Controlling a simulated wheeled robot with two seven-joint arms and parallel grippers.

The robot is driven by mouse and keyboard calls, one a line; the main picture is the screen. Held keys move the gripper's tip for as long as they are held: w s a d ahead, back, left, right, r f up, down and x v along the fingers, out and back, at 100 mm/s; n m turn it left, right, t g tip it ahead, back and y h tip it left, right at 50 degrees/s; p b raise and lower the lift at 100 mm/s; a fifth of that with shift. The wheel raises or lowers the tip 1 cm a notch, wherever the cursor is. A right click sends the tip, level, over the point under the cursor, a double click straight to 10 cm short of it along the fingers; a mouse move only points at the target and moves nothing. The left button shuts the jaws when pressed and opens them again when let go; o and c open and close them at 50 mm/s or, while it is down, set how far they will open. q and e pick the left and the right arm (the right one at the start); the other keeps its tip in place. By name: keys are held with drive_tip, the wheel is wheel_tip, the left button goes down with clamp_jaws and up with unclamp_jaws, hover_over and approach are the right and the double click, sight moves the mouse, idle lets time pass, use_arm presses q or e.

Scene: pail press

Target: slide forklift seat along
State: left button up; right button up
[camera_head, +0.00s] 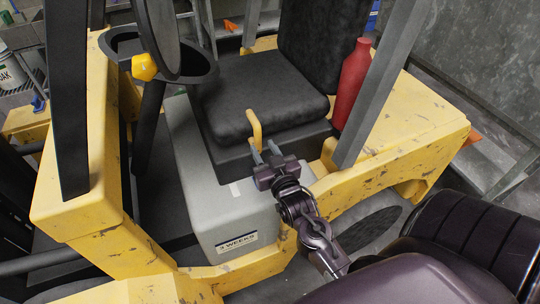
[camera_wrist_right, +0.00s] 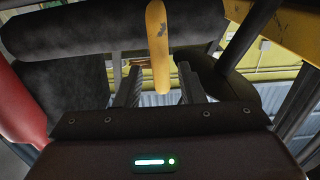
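The forklift seat has a black cushion (camera_head: 255,92) and an upright backrest (camera_head: 322,42), on a dark base above a grey box (camera_head: 228,205). A yellow lever (camera_head: 254,128) stands at the cushion's near edge. My right gripper (camera_head: 266,150) is just in front of the lever, at the side of the seat base. In the right wrist view the yellow lever (camera_wrist_right: 158,50) stands between the two spread fingers (camera_wrist_right: 160,88), with space on both sides. The fingers look open and do not grip it. My left gripper is not in view.
A red bottle (camera_head: 353,82) stands right of the seat beside a grey post (camera_head: 382,85). The yellow forklift body (camera_head: 425,115) surrounds the seat. The steering wheel (camera_head: 157,35) and a yellow knob (camera_head: 144,67) are at the left.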

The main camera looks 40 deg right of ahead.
sight(259, 142)
drive_tip(key=b+x, duration=0.1)
drive_tip(key=x, duration=0.2)
drive_tip(key=shift+f, duration=0.1)
drive_tip(key=shift+w, duration=0.15)
drive_tip(key=shift+c, duration=0.5)
drive_tip(key=c, duration=0.6)
drive_tip(key=shift+w+a, duration=0.25)
drive_tip(key=shift+a, duration=0.75)
drive_tip(key=shift+c, duration=0.2)
drive_tip(key=shift+w+a+p, duration=0.15)
drive_tip(key=shift+w+a, duration=0.1)
drive_tip(key=shift+a, duration=0.8)
drive_tip(key=shift+w+a+p, duration=0.2)
drive_tip(key=shift+w+a, duration=0.1)
drive_tip(key=shift+a, duration=0.8)
drive_tip(key=shift+w+a+p, duration=0.15)
drive_tip(key=shift+w+a, duration=0.1)
drive_tip(key=shift+a, duration=0.8)
drive_tip(key=o, duration=1)
drive_tip(key=shift+s+a, duration=0.1)
